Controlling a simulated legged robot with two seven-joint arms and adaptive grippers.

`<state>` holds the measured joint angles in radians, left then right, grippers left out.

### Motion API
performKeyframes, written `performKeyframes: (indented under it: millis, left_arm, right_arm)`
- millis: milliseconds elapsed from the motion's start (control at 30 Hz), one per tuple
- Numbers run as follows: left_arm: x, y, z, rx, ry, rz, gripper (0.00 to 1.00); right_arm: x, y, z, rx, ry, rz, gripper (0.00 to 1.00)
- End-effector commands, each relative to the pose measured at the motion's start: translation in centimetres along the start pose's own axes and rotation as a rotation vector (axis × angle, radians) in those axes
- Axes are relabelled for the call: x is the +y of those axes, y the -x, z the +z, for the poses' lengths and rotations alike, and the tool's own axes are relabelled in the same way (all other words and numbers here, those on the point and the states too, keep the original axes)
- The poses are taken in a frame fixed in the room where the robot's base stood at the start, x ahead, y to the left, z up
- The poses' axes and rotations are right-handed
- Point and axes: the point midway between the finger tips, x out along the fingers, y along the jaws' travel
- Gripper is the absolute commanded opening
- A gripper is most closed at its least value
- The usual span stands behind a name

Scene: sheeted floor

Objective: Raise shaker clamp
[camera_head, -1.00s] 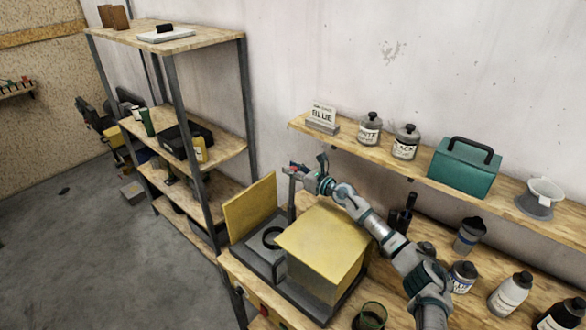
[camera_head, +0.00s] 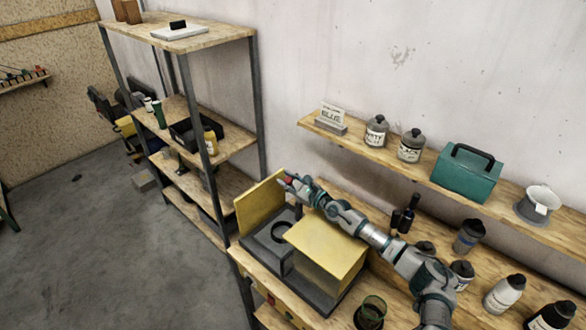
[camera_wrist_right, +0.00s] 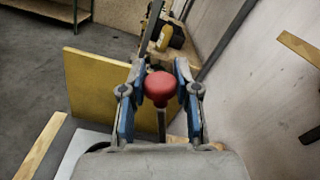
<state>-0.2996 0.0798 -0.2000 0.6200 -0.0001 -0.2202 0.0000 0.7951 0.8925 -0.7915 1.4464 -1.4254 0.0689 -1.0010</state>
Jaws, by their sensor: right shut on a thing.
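The shaker is a machine with a yellow box housing (camera_head: 325,243), a grey base (camera_head: 262,246) with a dark ring, and an upright yellow panel (camera_head: 258,203). My right gripper (camera_head: 287,181) is beside the top of this panel, behind the base. It is shut on a red knob, which shows in the right wrist view (camera_wrist_right: 160,88) between both blue-sided fingers. A thin metal rod (camera_wrist_right: 161,124) runs down from the knob. The clamp's lower part is hidden by my arm and the housing. My left gripper is not in view.
A wall shelf (camera_head: 345,138) with jars and a teal box (camera_head: 466,172) is above the bench. A metal shelving unit (camera_head: 262,95) is left of the shaker.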

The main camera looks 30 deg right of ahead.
Motion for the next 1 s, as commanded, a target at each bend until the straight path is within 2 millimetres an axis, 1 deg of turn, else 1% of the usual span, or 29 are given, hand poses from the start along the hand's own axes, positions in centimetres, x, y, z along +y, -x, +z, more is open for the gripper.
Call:
performKeyframes:
  millis: [33, 100, 300, 467, 800, 833, 867, 900, 933, 1000]
  left_arm:
    - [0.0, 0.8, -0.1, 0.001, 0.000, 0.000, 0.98]
    - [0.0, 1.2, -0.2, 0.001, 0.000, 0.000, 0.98]
    - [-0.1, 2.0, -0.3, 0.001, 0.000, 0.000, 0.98]
    - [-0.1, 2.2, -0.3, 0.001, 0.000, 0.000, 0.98]
    - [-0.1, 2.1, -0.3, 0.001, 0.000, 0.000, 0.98]
    - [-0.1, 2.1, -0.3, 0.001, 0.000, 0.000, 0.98]
    - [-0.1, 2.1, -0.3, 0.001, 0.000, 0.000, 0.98]
    - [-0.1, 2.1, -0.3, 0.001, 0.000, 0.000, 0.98]
    - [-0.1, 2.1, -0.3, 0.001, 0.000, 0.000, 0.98]
    - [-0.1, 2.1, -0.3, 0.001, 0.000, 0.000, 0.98]
  right_arm:
    - [0.4, 0.0, 0.1, 0.004, 0.023, 0.003, 0.00]
    - [0.9, 0.1, -0.1, 0.005, 0.056, 0.003, 0.00]
    - [1.9, 0.0, -0.3, 0.005, 0.121, 0.002, 0.00]
    - [2.2, 0.0, -0.5, 0.005, 0.141, 0.002, 0.00]
    - [2.2, 0.0, -0.5, 0.005, 0.144, 0.001, 0.00]
    - [2.2, 0.0, -0.5, 0.005, 0.144, 0.001, 0.33]
    - [2.2, 0.0, -0.5, 0.005, 0.144, 0.001, 0.41]
    - [2.2, 0.0, -0.5, 0.005, 0.144, 0.001, 0.51]
    - [2.2, 0.0, -0.5, 0.004, 0.144, 0.001, 0.56]
    - [2.2, 0.0, -0.4, 0.004, 0.144, 0.000, 0.56]
